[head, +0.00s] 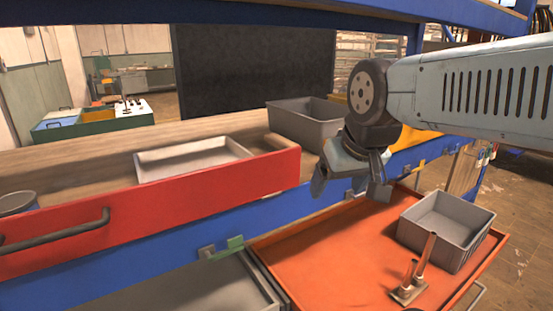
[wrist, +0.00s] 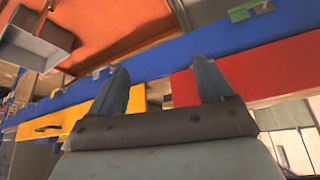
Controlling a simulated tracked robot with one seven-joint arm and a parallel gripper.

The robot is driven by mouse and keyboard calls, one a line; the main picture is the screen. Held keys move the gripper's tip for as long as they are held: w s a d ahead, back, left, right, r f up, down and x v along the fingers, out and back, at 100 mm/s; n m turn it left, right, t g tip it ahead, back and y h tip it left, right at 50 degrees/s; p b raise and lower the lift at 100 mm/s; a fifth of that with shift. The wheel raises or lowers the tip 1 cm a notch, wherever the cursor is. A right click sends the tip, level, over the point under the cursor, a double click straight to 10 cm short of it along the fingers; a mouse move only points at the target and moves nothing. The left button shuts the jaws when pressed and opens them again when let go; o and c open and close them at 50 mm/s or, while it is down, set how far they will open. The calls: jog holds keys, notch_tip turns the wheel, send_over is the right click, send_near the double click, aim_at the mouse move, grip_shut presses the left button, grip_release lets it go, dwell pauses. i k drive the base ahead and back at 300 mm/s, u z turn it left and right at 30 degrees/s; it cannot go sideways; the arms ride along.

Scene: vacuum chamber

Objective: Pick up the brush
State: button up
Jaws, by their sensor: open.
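I cannot make out a brush in either view. My gripper (head: 350,184) is open and empty, in the air in front of the blue shelf beam and above the back edge of the orange tray. In the wrist view my gripper (wrist: 162,70) shows two grey fingers spread apart with nothing between them. Past the fingers lie the blue beam (wrist: 160,58) and the orange tray (wrist: 130,25).
The orange tray (head: 320,250) holds a grey bin (head: 470,222) and a stand with copper pipes (head: 411,293). A red drawer (head: 150,215) juts out at left. A white tray (head: 190,158) and a grey bin (head: 300,120) sit on the wooden shelf. The tray's middle is clear.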

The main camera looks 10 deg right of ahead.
aim_at(274, 142)
jog(key=z, duration=0.65)
jog(key=k, duration=0.8)
jog(key=u, duration=0.55)
jog(key=i, duration=1)
jog(key=z, duration=0.05)
